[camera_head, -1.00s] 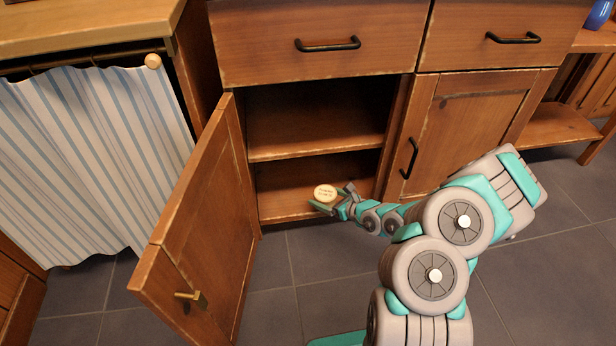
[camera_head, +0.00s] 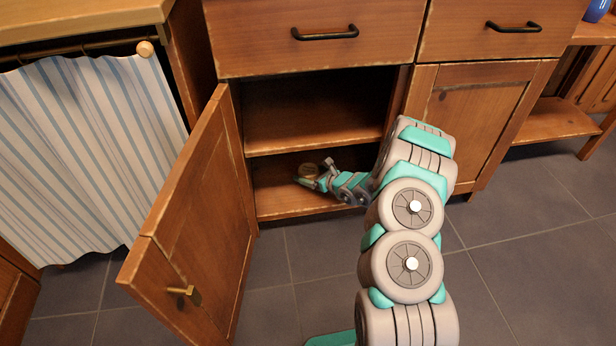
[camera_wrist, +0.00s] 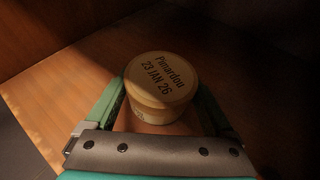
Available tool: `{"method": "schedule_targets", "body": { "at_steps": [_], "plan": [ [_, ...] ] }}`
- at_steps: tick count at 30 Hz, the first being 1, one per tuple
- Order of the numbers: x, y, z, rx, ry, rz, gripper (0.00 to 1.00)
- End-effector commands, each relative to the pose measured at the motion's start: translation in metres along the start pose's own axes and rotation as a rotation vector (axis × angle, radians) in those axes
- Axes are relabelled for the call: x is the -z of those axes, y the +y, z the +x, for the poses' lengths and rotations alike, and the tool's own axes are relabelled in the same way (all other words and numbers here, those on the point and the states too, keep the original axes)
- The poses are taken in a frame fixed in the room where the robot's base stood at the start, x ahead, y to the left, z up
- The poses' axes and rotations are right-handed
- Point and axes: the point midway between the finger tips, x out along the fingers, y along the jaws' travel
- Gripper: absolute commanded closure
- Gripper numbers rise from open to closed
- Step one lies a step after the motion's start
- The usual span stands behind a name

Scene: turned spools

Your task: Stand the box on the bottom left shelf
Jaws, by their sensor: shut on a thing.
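The box is a small round tub with a pale lid (camera_wrist: 160,80) marked "Pimardou 23 JAN 26" in the wrist view. In the head view the box (camera_head: 308,170) is small and in shadow, inside the open left cabinet's lower compartment. My gripper (camera_head: 312,180) is shut on it, with a finger on either side; the gripper also shows in the wrist view (camera_wrist: 160,118). The box looks upright. The bottom left shelf (camera_head: 285,203) is under it; I cannot tell whether the box touches the shelf.
The open cabinet door (camera_head: 195,215) stands out at the left of the opening. A middle shelf (camera_head: 315,133) is above my gripper. The closed right door (camera_head: 480,110) is beside the opening. The bottom shelf around the box looks clear.

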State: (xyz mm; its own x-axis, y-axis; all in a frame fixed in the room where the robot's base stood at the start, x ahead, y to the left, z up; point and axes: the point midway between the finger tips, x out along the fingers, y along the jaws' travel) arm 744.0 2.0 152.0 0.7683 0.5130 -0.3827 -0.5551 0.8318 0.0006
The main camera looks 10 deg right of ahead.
Motion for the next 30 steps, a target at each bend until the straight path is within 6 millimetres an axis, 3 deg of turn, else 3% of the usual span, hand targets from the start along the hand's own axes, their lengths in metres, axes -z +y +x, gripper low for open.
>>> {"method": "schedule_targets", "body": {
  "at_steps": [12,13,16,26,30],
  "plan": [
    [0.010,0.001,0.004,-0.001,0.000,0.000,0.66],
    [0.009,0.000,0.004,0.000,0.000,0.000,0.10],
    [0.009,0.000,0.003,0.000,0.000,0.000,0.00],
    [0.005,0.000,0.001,0.000,0.000,0.000,0.00],
    [0.005,-0.002,-0.018,0.004,0.001,0.003,0.00]
  ]
}}
